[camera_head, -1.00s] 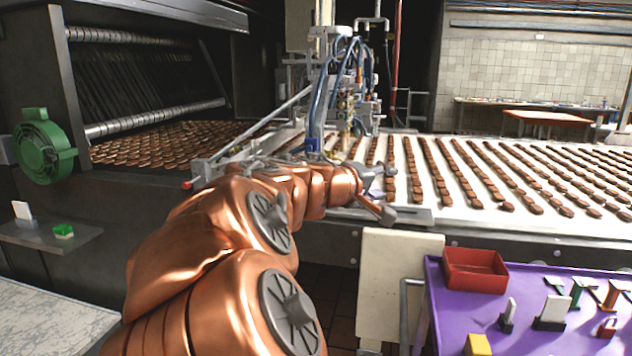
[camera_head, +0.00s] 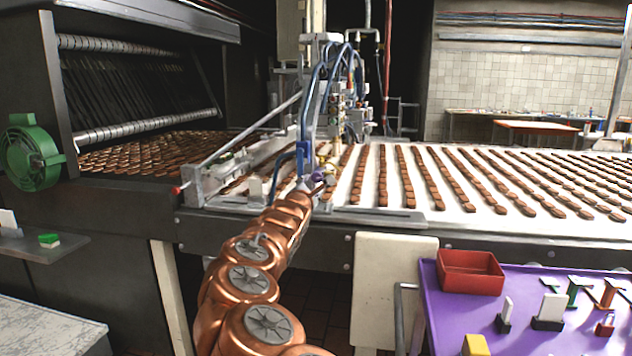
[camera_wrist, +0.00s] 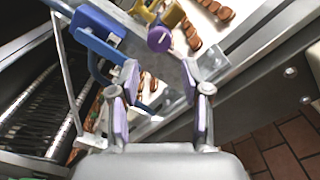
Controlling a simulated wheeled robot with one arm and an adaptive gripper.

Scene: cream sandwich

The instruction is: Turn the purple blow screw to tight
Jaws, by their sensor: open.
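The purple blow screw (camera_wrist: 159,39) shows in the wrist view as a round purple knob on a yellowish fitting. It lies just beyond my gripper (camera_wrist: 160,75), roughly in line with the gap between its two fingers. The fingers have purple pads and stand apart, with nothing between them. The screw looks clear of both pads. In the head view my gripper (camera_head: 312,187) is at the machine's near edge, below the blue hoses; the screw cannot be told apart from the pads there.
A blue bracket (camera_wrist: 98,35) stands left of the screw, and a grey metal plate lies close behind the fingers. The conveyor (camera_head: 440,190) carries rows of brown biscuits. A purple table (camera_head: 450,320) with a red bin (camera_head: 470,272) stands at the lower right.

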